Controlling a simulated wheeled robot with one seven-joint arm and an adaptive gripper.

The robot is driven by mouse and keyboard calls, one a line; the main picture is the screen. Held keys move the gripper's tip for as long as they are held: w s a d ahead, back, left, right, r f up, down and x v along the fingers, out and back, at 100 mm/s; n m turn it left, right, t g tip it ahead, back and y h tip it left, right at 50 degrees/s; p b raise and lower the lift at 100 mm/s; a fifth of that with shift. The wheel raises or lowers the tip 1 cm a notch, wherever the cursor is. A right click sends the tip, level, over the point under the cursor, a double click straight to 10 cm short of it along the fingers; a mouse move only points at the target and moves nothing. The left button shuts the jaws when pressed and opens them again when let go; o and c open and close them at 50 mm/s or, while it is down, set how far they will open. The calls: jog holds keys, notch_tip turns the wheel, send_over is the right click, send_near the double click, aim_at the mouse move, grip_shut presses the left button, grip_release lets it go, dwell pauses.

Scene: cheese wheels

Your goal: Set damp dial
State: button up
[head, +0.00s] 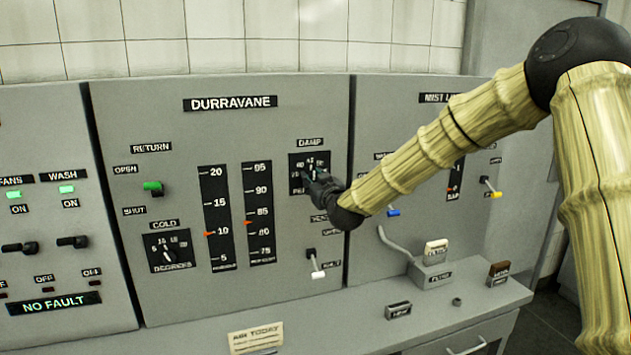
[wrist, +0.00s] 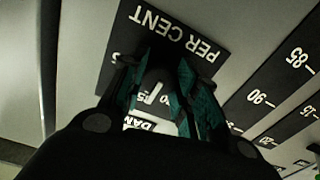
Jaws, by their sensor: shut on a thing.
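The damp dial (head: 310,160) is a black square plate with white numbers, under a DAMP label (head: 310,142) on the DURRAVANE panel. My gripper (head: 314,180) is at the dial's lower part and hides some of its face. In the wrist view the dial plate (wrist: 190,40) appears upside down with PER CENT on it. There my gripper (wrist: 160,90) has its two green-padded fingers on either side of the dark knob (wrist: 155,85), shut on it. A white pointer mark shows on the knob. Most numbers are hidden by the fingers.
Left of the dial are two scales with red pointers (head: 247,223), the COLD dial (head: 168,249) and the green RETURN lever (head: 153,187). A white-tipped lever (head: 317,272) sits below the dial. A grey ledge (head: 200,335) runs along the panel's foot.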

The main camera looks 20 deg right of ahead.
jog(key=shift+d+f, duration=0.1)
jog(key=m+b, duration=0.2)
jog(key=b, duration=0.1)
jog(key=shift+f+m, duration=0.2)
jog(key=shift+m, duration=0.1)
jog(key=m+b, duration=0.2)
jog(key=shift+b, duration=0.4)
jog(key=shift+r+m+b, duration=0.15)
jog(key=shift+m+b, duration=1.15)
jog(key=shift+m, duration=0.3)
jog(key=o, duration=1)
jog(key=shift+r, duration=0.1)
jog(key=s, duration=1.2)
